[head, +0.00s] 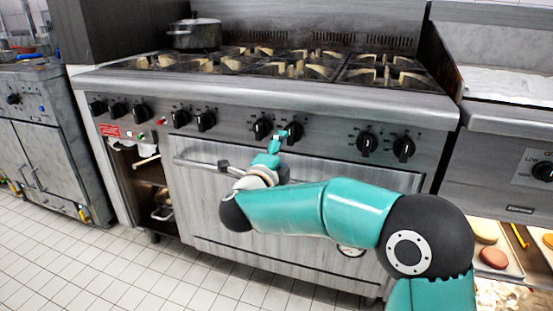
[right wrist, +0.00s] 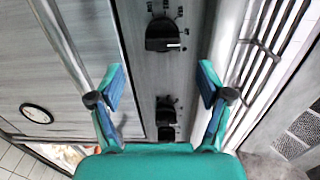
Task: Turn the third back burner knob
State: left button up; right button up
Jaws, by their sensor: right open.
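A row of black knobs runs along the stove's front panel (head: 330,133). In the head view my right gripper (head: 278,141) is in front of the middle pair, overlapping the edge of that pair's right knob (head: 294,133). The pair's left knob (head: 262,128) is just left of the fingers. In the right wrist view the gripper (right wrist: 160,78) is open and empty. A large black knob (right wrist: 163,34) shows above the gap between its fingertips. I cannot tell whether a finger touches a knob. Which knob is the third back burner's is not readable. My left gripper is not in view.
A lidded pot (head: 195,35) stands on the back left of the cooktop (head: 300,65). The oven door handle (head: 205,166) runs below the knobs. Another knob pair (head: 367,144) is to the right. A griddle unit (head: 500,150) adjoins at the right.

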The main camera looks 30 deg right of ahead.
jog(key=shift+v, duration=1.65)
jog(key=shift+d+f, duration=0.1)
jog(key=shift+d, duration=0.05)
jog(key=d+f+n+g+y, duration=0.1)
jog(key=d+f+n, duration=0.1)
jog(key=f, duration=0.8)
jog(key=d+f+n+y, duration=0.1)
jog(key=f+n, duration=0.2)
jog(key=f, duration=0.6)
jog(key=s+a+f+n+y, duration=0.2)
jog(key=a+f+n+y, duration=0.15)
jog(key=f, duration=0.55)
jog(key=s+a+f+n+y, duration=0.1)
jog(key=a+f+n+y, duration=0.2)
jog(key=f, duration=0.6)
jog(key=s+a+f+n+g+y, duration=0.45)
jog(key=s+a+f+n, duration=0.3)
jog(key=s+f, duration=0.4)
jog(key=s+a+f+n+g+y, duration=0.1)
jog(key=s+a+n+g+y, duration=0.15)
jog(key=s+a+n, duration=0.4)
jog(key=s+a+f+n+g+y, duration=0.1)
jog(key=s+a+g+y, duration=0.15)
jog(key=s, duration=0.65)
notch_tip(320, 180, up, 37)
jog(key=w+p, duration=0.1)
jog(key=p, duration=3.6)
jog(key=shift+r+p, duration=0.15)
jog(key=shift+p, duration=0.25)
